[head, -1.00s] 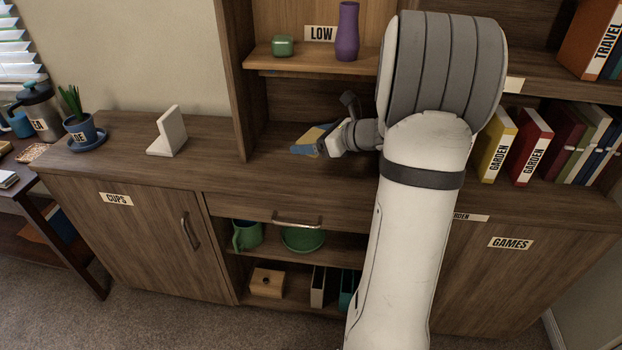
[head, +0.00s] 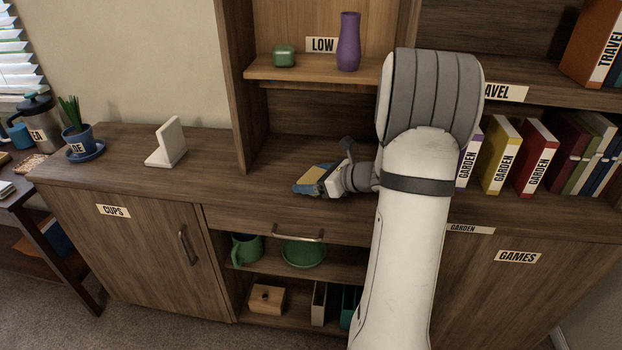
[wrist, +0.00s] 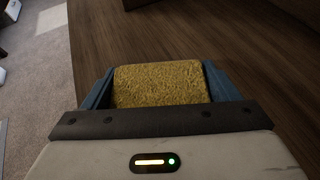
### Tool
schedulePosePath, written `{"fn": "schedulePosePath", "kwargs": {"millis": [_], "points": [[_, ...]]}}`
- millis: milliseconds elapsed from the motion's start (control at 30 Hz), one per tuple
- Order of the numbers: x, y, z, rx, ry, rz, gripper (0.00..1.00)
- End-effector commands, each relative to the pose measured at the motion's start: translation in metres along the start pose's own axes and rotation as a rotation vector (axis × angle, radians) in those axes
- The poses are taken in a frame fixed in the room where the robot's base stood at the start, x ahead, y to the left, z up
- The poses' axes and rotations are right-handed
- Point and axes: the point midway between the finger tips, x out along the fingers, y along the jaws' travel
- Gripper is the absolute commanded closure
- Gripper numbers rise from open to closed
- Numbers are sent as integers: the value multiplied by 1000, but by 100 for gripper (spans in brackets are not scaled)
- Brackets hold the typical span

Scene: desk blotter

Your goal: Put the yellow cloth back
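The yellow cloth (wrist: 158,84) looks like a folded, rough-textured block in the wrist view. It sits between the two blue fingers of my gripper (wrist: 157,92), which touch it on both sides. In the head view the cloth (head: 313,174) shows as a small yellow patch between the blue fingertips of my gripper (head: 310,183). The gripper is low over the wooden cabinet top (head: 225,190), in front of the open bay under the LOW shelf. I cannot tell whether the cloth touches the wood.
Above is the LOW shelf (head: 300,68) with a green box (head: 284,55) and a purple vase (head: 349,42). A white bookend (head: 168,143) stands to the left, and GARDEN books (head: 500,158) to the right. The cabinet top between bookend and gripper is clear.

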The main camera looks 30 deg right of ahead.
Motion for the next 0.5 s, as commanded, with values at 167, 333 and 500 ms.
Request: {"fn": "schedulePosePath", "kwargs": {"millis": [167, 333, 500], "points": [[0, 0, 0, 0, 0, 0, 5], [0, 0, 0, 0, 0, 1, 0], [-1, 0, 3, 0, 0, 1, 0]]}}
